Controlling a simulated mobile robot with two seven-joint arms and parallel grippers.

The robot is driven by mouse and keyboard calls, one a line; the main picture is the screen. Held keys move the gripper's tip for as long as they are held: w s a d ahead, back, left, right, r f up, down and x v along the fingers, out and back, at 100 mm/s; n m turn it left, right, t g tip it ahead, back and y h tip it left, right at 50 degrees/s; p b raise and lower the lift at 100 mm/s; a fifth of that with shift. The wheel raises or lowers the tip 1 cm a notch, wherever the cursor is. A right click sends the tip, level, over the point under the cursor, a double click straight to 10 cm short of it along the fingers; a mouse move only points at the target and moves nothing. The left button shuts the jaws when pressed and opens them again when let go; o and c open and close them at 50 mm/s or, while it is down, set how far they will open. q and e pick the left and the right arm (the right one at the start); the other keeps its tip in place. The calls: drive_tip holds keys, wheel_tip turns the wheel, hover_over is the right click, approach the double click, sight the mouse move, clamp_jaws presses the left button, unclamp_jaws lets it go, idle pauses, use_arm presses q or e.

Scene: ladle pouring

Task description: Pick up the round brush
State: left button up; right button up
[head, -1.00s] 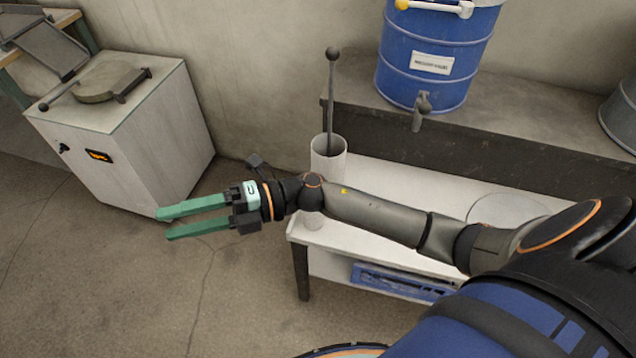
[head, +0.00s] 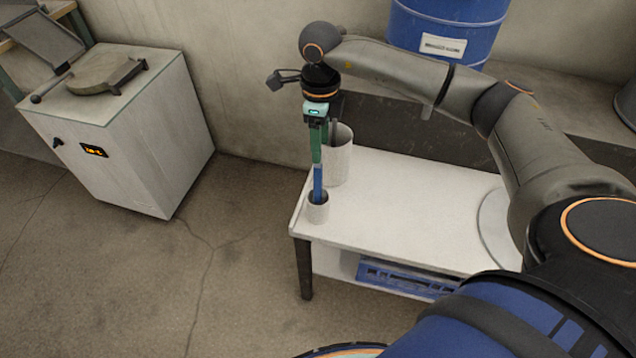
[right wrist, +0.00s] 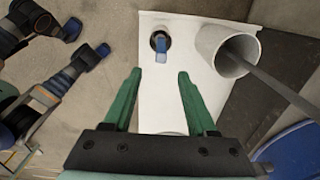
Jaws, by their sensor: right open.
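The round brush shows as a blue handle (head: 318,182) standing upright in a small light cup (head: 318,212) at the left end of the white table. Its lower part is hidden in the cup. My right gripper (head: 317,160) points down above the cup, with its green fingers close to the top of the handle in the head view. In the right wrist view, the fingers (right wrist: 160,73) are apart with nothing between the tips. The blue handle (right wrist: 161,48) and the cup (right wrist: 154,40) lie just beyond the tips, roughly centred between them. My left gripper is not in view.
A taller light cylinder (head: 338,163) stands right behind the cup; a dark rod (right wrist: 275,85) leans out of it. The white table (head: 410,205) is mostly bare. A blue drum (head: 447,40) stands on the back ledge. A white cabinet (head: 150,150) is at left.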

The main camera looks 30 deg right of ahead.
sight(318, 168)
drive_tip(key=f, duration=0.8)
drive_tip(key=shift+w+a+f, duration=0.1)
drive_tip(key=shift+w+f, duration=0.15)
drive_tip(key=shift+f, duration=0.05)
clamp_jaws()
idle(0.3)
